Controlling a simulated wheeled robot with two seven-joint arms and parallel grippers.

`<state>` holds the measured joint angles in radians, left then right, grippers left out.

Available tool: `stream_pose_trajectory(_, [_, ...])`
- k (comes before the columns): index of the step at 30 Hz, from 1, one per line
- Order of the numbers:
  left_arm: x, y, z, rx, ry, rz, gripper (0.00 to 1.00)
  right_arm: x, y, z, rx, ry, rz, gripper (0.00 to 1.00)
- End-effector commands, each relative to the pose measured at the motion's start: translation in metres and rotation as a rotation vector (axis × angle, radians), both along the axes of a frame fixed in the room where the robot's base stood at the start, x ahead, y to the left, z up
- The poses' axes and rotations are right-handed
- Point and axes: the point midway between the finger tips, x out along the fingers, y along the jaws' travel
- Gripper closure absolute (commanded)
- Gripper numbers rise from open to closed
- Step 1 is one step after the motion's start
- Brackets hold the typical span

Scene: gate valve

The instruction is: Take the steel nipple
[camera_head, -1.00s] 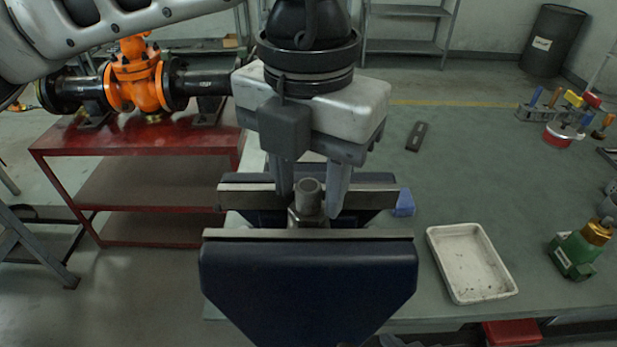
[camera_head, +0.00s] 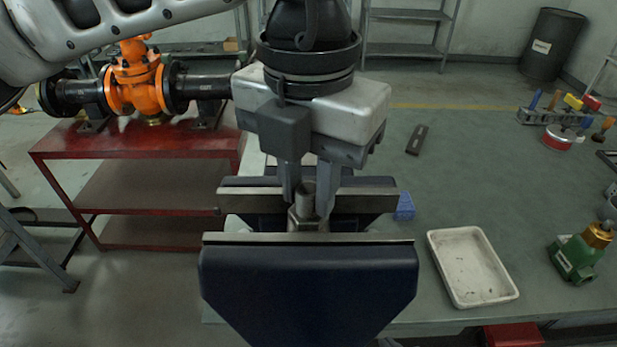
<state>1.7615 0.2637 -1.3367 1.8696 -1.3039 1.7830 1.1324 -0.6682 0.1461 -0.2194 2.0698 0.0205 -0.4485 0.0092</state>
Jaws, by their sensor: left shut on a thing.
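The steel nipple (camera_head: 306,200) is a short grey tube standing upright between the jaws of a dark blue vise (camera_head: 308,285). A hex-shaped grey part (camera_head: 304,222) shows at its lower end, between the jaw plates. My left gripper (camera_head: 307,205) points straight down over the vise and is shut on the nipple, one finger on each side. The lower end of the nipple and the hex part are partly hidden by the front jaw. My right gripper is not in view.
The green bench carries a white tray (camera_head: 472,267), a blue block (camera_head: 404,207), a dark flat bar (camera_head: 416,139) and a green valve body (camera_head: 580,255). An orange gate valve (camera_head: 137,80) stands on a red table (camera_head: 130,140). The bench's middle right is mostly clear.

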Motion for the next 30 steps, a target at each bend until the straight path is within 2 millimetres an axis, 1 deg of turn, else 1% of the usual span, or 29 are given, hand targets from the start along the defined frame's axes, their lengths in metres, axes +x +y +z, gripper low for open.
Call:
stream_pose_trajectory(12, [0.000, 0.000, 0.008, -0.003, -0.003, 0.000, 1.00, 0.002, -0.002, 0.003, -0.007, -0.006, 0.005, 1.00])
stream_pose_trajectory(22, [0.000, 0.000, 0.010, -0.003, -0.003, 0.000, 1.00, 0.002, -0.002, 0.003, -0.008, -0.007, 0.005, 1.00])
stream_pose_trajectory(30, [0.000, 0.000, 0.014, -0.003, -0.004, 0.000, 1.00, 0.001, 0.000, 0.005, -0.002, -0.004, 0.002, 1.00])
